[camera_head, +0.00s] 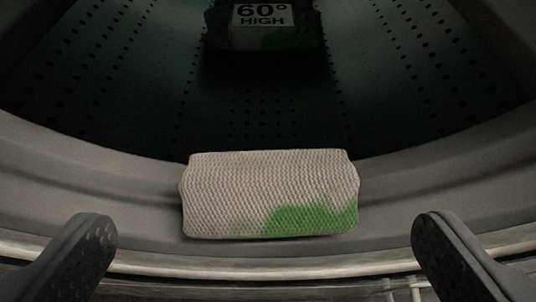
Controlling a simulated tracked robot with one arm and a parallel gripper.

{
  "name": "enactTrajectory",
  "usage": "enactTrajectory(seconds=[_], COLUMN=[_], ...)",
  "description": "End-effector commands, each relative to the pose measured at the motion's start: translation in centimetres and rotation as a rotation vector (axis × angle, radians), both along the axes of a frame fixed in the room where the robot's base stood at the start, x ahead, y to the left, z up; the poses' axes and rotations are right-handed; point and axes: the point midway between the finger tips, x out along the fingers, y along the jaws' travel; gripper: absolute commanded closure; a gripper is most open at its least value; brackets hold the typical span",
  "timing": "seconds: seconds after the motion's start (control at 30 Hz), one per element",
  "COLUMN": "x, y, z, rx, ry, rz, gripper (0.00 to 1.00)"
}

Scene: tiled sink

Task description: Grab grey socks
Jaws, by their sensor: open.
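A rolled grey knitted bundle, which looks like the grey socks (235,195), lies on the grey rim of a drum-like opening, in the middle of the view. A bright green patch covers its lower right part. My gripper (265,250) is open, with one dark padded finger at the lower left and the other at the lower right. The bundle lies beyond and between the two fingers, with a gap on each side. Nothing is between the fingertips.
The grey rim (90,165) curves around a dark drum (270,110) with rows of small holes. Deeper inside sits a dark item with a white label (262,15) reading "60° HIGH" and a green patch. Pale tiles show at the bottom edge.

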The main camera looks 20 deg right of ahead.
Motion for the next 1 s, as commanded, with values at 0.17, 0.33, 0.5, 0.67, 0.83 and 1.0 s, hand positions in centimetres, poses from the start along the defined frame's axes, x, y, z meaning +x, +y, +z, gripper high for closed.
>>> enactTrajectory(seconds=[0.17, 0.33, 0.5, 0.67, 0.83, 1.0], x=[0.5, 1.8, 3.5, 4.3, 4.3, 4.3], y=[-0.2, -0.8, -1.3, -1.5, -1.6, -1.6], z=[-0.5, -1.3, -2.2, -2.5, -2.5, -2.5], rx=[0.000, -0.001, 0.000, 0.001, 0.001, 0.002], ry=[0.002, 0.002, 0.003, 0.000, 0.002, 0.003], rz=[0.000, -0.001, 0.000, 0.000, 0.000, 0.000], gripper=[0.00, 0.00, 0.00, 0.00, 0.00, 0.36])
